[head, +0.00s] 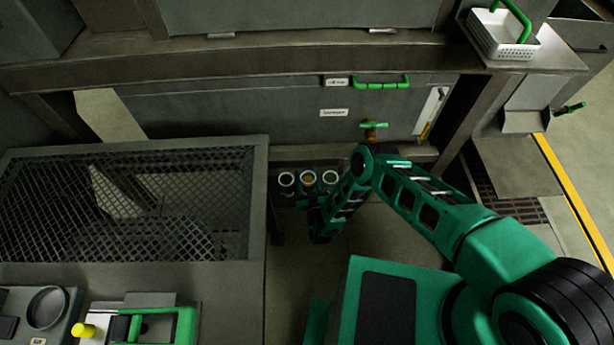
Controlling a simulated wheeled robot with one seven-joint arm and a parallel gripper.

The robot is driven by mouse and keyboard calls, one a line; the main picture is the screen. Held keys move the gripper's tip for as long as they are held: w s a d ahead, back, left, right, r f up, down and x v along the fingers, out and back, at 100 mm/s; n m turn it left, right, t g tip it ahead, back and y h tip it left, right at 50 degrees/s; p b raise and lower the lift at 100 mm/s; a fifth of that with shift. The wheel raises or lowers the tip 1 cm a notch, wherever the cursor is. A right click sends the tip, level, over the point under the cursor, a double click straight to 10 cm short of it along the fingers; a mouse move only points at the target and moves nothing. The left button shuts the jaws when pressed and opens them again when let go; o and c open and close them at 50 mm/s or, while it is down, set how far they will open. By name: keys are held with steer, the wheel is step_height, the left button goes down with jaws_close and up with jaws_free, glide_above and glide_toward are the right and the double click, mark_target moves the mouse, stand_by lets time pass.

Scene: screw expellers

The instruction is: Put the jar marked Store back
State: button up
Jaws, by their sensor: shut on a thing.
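Three small round jars with pale rims stand in a row under the cabinet: a left jar (287,179), a middle jar (308,178) with brownish content, and a right jar (330,177). No marking on them is readable from here, so I cannot tell which is marked Store. My gripper (305,202) is at the near side of the row, close to the middle jar. It is shut on a jar, but the fingers are small and dark, and which jar is hard to tell.
A mesh-topped bench (262,215) stands just left of the jars. Behind them is a grey cabinet front (230,115) with a green handle (381,84) and a small green-handled tap (374,126). A white basket (500,40) sits at the upper right. Floor is open below the gripper.

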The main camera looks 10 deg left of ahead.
mark_target(310, 190)
steer(key=shift+f, duration=0.15)
steer(key=o, duration=0.9)
steer(key=v, duration=1.2)
